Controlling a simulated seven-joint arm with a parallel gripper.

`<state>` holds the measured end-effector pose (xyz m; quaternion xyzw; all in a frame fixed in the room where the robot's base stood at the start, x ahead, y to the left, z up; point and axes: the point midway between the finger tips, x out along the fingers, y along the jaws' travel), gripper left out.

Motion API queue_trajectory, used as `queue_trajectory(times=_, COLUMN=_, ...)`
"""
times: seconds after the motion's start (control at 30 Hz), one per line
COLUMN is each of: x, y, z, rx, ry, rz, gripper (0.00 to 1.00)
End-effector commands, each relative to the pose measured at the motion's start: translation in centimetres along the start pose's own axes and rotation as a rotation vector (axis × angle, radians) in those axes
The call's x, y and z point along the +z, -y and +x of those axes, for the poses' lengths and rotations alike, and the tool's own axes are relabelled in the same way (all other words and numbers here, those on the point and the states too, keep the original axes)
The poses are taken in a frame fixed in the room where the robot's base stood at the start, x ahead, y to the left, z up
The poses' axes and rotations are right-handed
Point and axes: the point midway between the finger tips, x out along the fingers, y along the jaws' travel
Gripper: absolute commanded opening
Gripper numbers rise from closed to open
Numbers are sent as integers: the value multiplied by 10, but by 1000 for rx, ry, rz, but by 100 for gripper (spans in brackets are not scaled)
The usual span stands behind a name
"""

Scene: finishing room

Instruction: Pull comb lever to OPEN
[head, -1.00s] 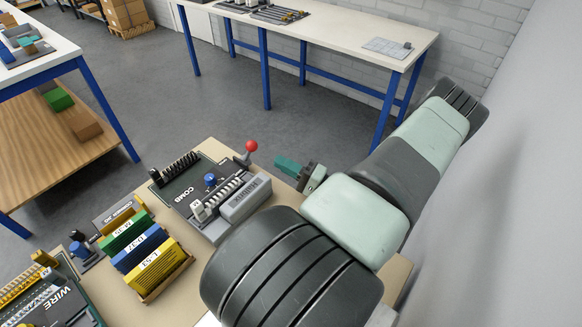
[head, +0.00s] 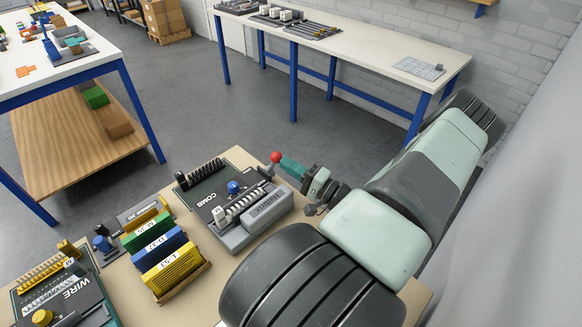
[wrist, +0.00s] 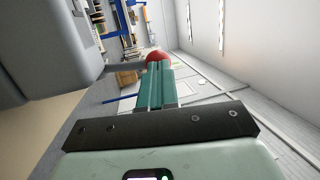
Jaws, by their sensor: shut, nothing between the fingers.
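The comb machine (head: 203,198) stands on the beige bench, with the word COMB on its dark plate and a grey block along its right side. Its lever ends in a red ball knob (head: 275,157), standing up at the machine's far right corner. My gripper (head: 284,163) has teal fingers that are shut and empty. Their tips are right beside the red knob, on its right; I cannot tell whether they touch. In the wrist view the red knob (wrist: 158,55) shows just beyond the teal fingertips (wrist: 157,68). No OPEN marking is readable.
Yellow, blue and green labelled blocks (head: 168,262) stand in a rack left of the comb machine. A WIRE machine (head: 75,300) is at the lower left. The floor behind the bench is clear up to a white table (head: 370,55).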

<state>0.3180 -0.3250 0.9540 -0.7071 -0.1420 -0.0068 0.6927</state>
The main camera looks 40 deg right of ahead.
Motion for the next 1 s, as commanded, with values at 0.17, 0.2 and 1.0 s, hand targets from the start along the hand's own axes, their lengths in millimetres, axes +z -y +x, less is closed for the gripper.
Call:
queue_trajectory(times=0.17, x=-2, y=7, z=9, rx=79, ry=3, rz=12, gripper=0)
queue_trajectory(times=0.2, x=-2, y=8, z=12, rx=106, ry=4, rz=17, gripper=0)
queue_trajectory(times=1.0, x=-17, y=20, z=88, rx=748, ry=3, rz=140, gripper=0)
